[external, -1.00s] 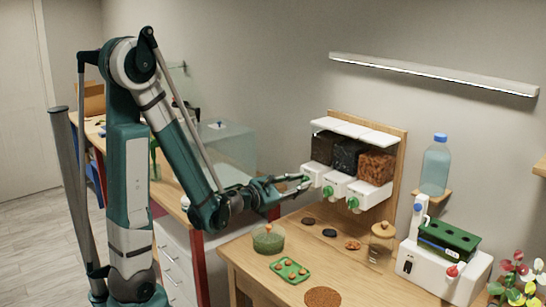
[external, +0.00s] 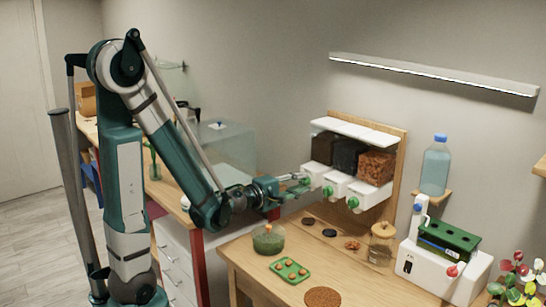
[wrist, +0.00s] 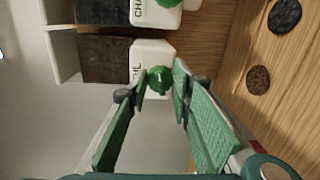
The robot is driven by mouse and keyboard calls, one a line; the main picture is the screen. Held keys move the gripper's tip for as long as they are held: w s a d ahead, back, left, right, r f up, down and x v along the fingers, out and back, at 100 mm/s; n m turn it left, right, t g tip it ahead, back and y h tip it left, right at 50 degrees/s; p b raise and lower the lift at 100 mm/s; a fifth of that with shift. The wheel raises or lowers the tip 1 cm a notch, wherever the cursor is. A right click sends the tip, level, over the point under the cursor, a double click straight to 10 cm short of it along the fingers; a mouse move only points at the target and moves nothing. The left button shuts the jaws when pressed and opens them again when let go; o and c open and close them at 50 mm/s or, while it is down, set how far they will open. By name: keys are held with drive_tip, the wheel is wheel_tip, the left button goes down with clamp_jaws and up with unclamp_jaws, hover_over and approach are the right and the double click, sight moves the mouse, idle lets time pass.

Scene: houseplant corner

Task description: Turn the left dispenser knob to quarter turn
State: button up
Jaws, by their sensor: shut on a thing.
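The dispenser rack (external: 399,150) holds three bins in a row. The left bin (external: 322,148) has dark contents and a white front; in the wrist view its white front (wrist: 150,58) bears a label that seems to end in "IL". The green left knob (wrist: 158,80) carries a small pale mark and sits between my fingertips. My gripper (wrist: 161,84) is shut on this knob, with one green-padded finger on each side. In the external view my gripper (external: 304,183) reaches the left bin's front and largely hides the knob.
The middle knob (external: 328,191) and right knob (external: 352,203) are close to the right of my gripper. Below on the table are a green-tinted bowl (external: 268,240), a green tray (external: 289,271), several small discs and a lidded jar (external: 381,245).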

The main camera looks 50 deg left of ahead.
drive_tip(key=shift+m, duration=1.3)
drive_tip(key=o, duration=0.9)
drive_tip(key=shift+s, duration=0.1)
drive_tip(key=shift+s+r, duration=0.15)
drive_tip(key=shift+s, duration=1.8)
drive_tip(key=shift+s+r, duration=0.15)
drive_tip(key=shift+s, duration=1.8)
drive_tip(key=shift+s+r, duration=0.15)
drive_tip(key=shift+s, duration=1.8)
